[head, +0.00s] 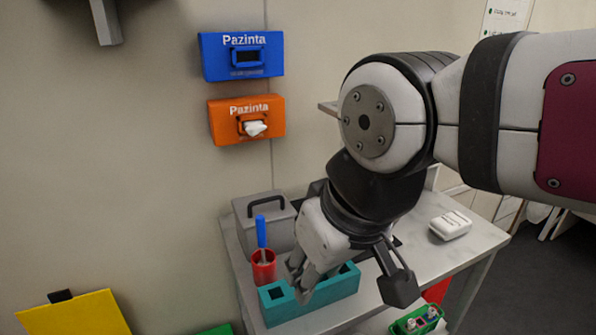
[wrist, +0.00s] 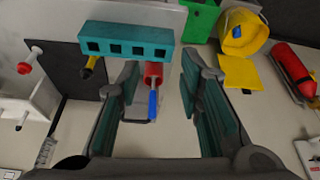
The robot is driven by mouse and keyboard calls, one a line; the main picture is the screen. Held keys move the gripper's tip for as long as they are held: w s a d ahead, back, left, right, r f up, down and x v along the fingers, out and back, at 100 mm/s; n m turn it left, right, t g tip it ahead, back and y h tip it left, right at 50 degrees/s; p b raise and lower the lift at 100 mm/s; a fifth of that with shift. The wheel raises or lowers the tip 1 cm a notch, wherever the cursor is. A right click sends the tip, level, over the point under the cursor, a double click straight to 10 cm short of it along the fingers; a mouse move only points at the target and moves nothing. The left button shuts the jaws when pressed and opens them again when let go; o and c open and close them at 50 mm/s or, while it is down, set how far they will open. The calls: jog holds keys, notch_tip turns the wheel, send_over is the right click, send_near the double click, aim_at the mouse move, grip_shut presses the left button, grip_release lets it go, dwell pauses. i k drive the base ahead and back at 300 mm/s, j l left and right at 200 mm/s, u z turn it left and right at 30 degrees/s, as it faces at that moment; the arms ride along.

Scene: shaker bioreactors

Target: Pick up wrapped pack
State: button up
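A small white pack with rounded edges and ridges on top (head: 450,225) lies on the right part of the table in the head view. It looks like the wrapped pack, but its wrapping is too small to make out. My gripper (head: 350,286) is open and points down over the front of the table, left of the white pack and apart from it. In the wrist view my gripper (wrist: 162,68) has its two fingers wide apart with nothing held between them. I cannot pick out the white pack in the wrist view.
Below my gripper stands a teal rack with square holes (head: 285,303). Beside it are a red cup (head: 263,268) with a blue-handled tool (head: 261,232) and a grey case (head: 252,232). A green bin (head: 418,322) is at the front. Bare table (head: 425,258) surrounds the white pack.

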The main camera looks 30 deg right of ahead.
aim_at(449, 226)
jog(key=z, duration=1.45)
jog(key=i, duration=0.4)
